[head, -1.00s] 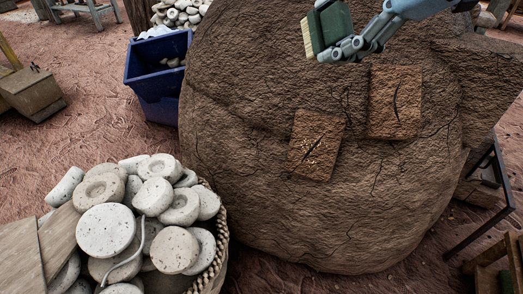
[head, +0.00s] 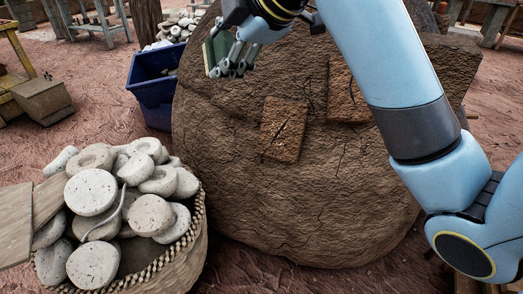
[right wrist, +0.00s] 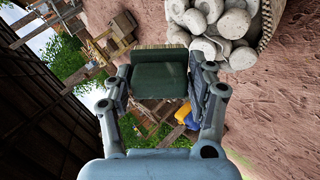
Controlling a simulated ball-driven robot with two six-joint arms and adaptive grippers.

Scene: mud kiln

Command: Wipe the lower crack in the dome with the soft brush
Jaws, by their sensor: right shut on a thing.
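The dome (head: 250,190) is a big brown mud mound filling the middle of the head view. The lower crack (head: 284,130) is a dark slanting line on a square, lighter brown patch. A second cracked patch (head: 342,98) sits higher to the right, partly behind my right arm. My right gripper (head: 230,68) is shut on the soft brush (head: 221,46), up and left of the lower crack and apart from it. The brush has a green body, also seen in the right wrist view (right wrist: 160,82), with a pale bristle edge (right wrist: 160,48). My left gripper is out of view.
A woven basket (head: 192,238) heaped with pale round stones stands at the lower left. A blue bin (head: 155,98) is left of the dome. A wooden box (head: 42,102) stands at the far left. Bare reddish ground lies between them.

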